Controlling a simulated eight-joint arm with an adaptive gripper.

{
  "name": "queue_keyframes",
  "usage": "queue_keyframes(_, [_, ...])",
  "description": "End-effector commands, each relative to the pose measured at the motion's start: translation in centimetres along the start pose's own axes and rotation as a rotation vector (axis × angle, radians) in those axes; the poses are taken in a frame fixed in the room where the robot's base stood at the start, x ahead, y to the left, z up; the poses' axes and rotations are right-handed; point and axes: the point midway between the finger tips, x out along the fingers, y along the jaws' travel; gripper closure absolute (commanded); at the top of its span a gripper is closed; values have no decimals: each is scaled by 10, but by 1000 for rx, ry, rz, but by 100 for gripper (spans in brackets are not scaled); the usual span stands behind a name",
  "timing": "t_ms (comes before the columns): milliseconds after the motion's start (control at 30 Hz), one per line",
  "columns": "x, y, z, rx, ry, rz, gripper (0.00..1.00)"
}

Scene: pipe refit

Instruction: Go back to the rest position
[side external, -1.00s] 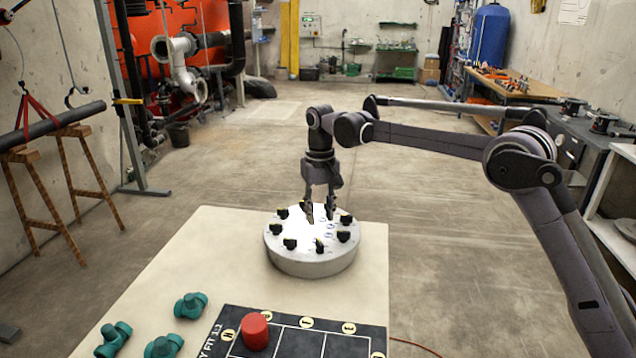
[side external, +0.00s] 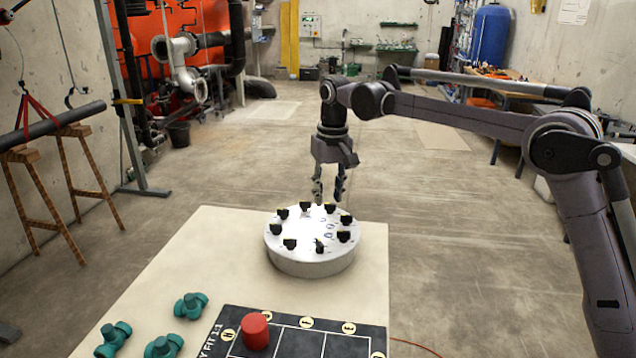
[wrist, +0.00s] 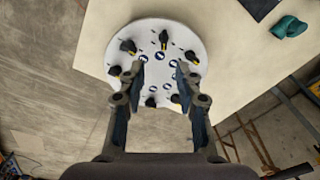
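My gripper (side external: 329,190) is open and empty, pointing down above the back edge of the round white turntable-like disc (side external: 310,264). In the wrist view, my gripper (wrist: 158,80) shows two separated fingers with nothing between them, in front of the disc (wrist: 95,55). Several black knob-like pieces (side external: 343,237) stand in a ring on the disc. Small round dark marks (wrist: 160,56) show on its top. The fingers look clear of the disc.
The pale table (side external: 230,235) also carries a dark labelled board (side external: 285,345) with a red cylinder (side external: 255,331) on it. Several green pipe fittings (side external: 190,305) lie at the left. A pipe on trestles (side external: 50,125) stands at far left. Floor behind the table is clear.

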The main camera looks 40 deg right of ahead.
Motion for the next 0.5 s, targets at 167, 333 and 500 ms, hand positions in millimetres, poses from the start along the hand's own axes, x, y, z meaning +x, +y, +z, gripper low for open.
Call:
queue_keyframes(167, [-25, 17, 33, -32, 78, -21, 66])
queue_keyframes(333, [-40, 33, 67, -64, 152, -38, 66])
queue_keyframes(500, [-45, 48, 105, -98, 228, -51, 66])
